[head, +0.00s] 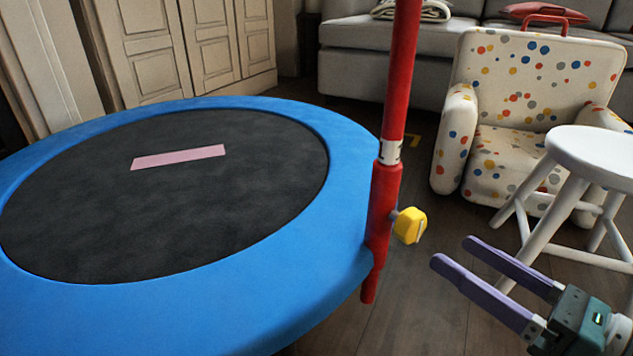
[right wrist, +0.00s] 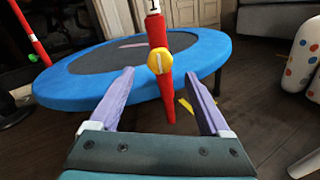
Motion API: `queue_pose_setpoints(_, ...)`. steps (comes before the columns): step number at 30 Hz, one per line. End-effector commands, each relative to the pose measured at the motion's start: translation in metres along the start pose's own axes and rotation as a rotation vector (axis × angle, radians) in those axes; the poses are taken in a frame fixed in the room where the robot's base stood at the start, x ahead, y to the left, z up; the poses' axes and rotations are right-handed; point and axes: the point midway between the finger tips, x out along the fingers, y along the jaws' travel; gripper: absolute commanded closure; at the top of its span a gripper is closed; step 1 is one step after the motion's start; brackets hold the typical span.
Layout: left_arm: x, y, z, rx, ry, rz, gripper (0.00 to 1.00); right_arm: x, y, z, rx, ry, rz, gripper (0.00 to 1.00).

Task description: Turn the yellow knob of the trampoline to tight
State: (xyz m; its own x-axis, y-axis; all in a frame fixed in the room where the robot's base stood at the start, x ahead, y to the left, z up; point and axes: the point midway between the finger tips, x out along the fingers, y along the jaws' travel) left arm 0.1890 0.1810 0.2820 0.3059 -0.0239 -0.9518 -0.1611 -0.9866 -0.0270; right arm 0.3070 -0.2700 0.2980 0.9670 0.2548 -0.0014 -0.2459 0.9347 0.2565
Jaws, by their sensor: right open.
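The trampoline (head: 300,310) has a blue rim and a dark mat, and fills the left of the head view. A red post (head: 383,205) stands at its right edge. The yellow knob (head: 410,225) sticks out to the right of the post, with a pale line on its face. My right gripper (head: 450,250) is open and empty, to the right of the knob and apart from it, with its purple fingers toward it. In the right wrist view the yellow knob (right wrist: 160,61) shows beyond and between the fingertips, its pale mark near upright. My left gripper is not in view.
A white stool (head: 590,150) stands close behind my right gripper. A dotted child armchair (head: 530,90) is behind it, and a grey sofa (head: 350,50) is at the back. A pink strip (head: 178,157) lies on the mat. Wooden floor is free around the knob.

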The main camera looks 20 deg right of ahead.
Motion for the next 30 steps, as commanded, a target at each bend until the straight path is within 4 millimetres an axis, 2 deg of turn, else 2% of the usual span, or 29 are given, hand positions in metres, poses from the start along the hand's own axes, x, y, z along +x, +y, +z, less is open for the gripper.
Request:
queue_pose_setpoints(6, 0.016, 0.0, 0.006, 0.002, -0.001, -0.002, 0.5, 0.044, 0.0, -0.002, 0.001, -0.004, 0.003, 0.19)
queue_pose_setpoints(12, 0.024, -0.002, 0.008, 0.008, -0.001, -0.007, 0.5, 0.07, 0.0, -0.001, 0.003, -0.002, 0.001, 0.19)
queue_pose_setpoints(23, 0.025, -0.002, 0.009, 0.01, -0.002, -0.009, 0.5, 0.077, 0.0, 0.0, 0.003, 0.0, -0.001, 0.19)
queue_pose_setpoints(30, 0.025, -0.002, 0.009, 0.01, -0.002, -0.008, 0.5, 0.077, 0.0, 0.0, 0.003, 0.0, -0.001, 0.45)
